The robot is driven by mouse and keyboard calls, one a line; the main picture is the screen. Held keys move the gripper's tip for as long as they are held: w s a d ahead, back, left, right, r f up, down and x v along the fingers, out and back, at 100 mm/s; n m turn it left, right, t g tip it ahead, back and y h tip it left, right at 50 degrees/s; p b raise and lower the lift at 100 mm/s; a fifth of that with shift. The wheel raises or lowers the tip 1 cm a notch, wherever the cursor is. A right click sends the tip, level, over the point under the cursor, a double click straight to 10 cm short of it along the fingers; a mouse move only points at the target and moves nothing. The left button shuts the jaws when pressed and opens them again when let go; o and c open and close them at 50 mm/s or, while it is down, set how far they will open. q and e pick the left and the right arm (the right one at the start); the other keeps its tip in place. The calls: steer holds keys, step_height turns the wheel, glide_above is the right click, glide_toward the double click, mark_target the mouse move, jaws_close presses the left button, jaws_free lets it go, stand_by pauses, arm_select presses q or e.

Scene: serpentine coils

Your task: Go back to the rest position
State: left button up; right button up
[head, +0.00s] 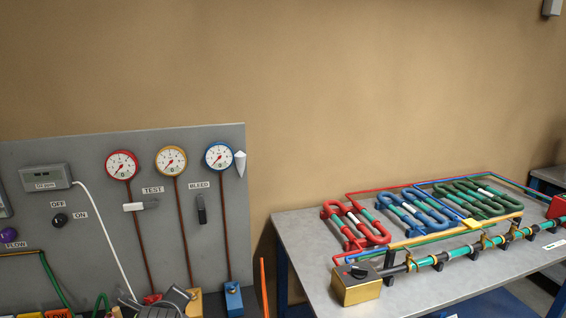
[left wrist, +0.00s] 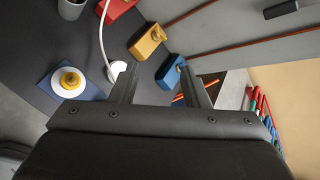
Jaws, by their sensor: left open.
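My left gripper (left wrist: 160,80) is open, with its two dark fingers spread and nothing held between them. In the left wrist view a blue block (left wrist: 170,74) lies beyond the fingertips, and a yellow block (left wrist: 148,42) is just above it. Dark parts of my left gripper (head: 168,302) show at the bottom edge of the head view, in front of the gauge panel (head: 90,165). Its fingertips are hard to make out there. My right gripper is in neither view.
Three round gauges, red (head: 122,165), yellow (head: 171,160) and blue (head: 218,156), are on the panel. A white hose (head: 103,240) hangs near my left gripper. At right, a grey table (head: 310,240) carries red, blue and green coils. A white-and-yellow round part (left wrist: 70,82) stands at left in the wrist view.

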arm_select(q)
steer(key=s+a+f+n+g, duration=0.2)
steer(key=s+f+n, duration=0.4)
steer(key=s, duration=0.3)
steer(key=s+a+f+n+g, duration=0.1)
steer(key=s+a+f+n, duration=0.1)
steer(key=s+f+n, duration=0.55)
steer(key=s+a+n+g+h, duration=0.1)
steer(key=s+n+g, duration=0.2)
steer(key=s+n, duration=1.1)
steer(key=s+a+f+m+g+b, duration=0.1)
steer(key=s+f+m, duration=0.1)
steer(key=f, duration=1.2)
steer(key=s+a+f+m+g+b, duration=0.1)
steer(key=s+f+m+b, duration=0.15)
steer(key=f, duration=1.25)
steer(key=s+d+f+h+b, duration=0.1)
steer(key=s+f, duration=1.3)
steer(key=f, duration=0.2)
steer(key=shift+s+d+f+n+g, duration=0.3)
steer(key=shift+d+g, duration=0.1)
steer(key=shift+a, duration=0.1)
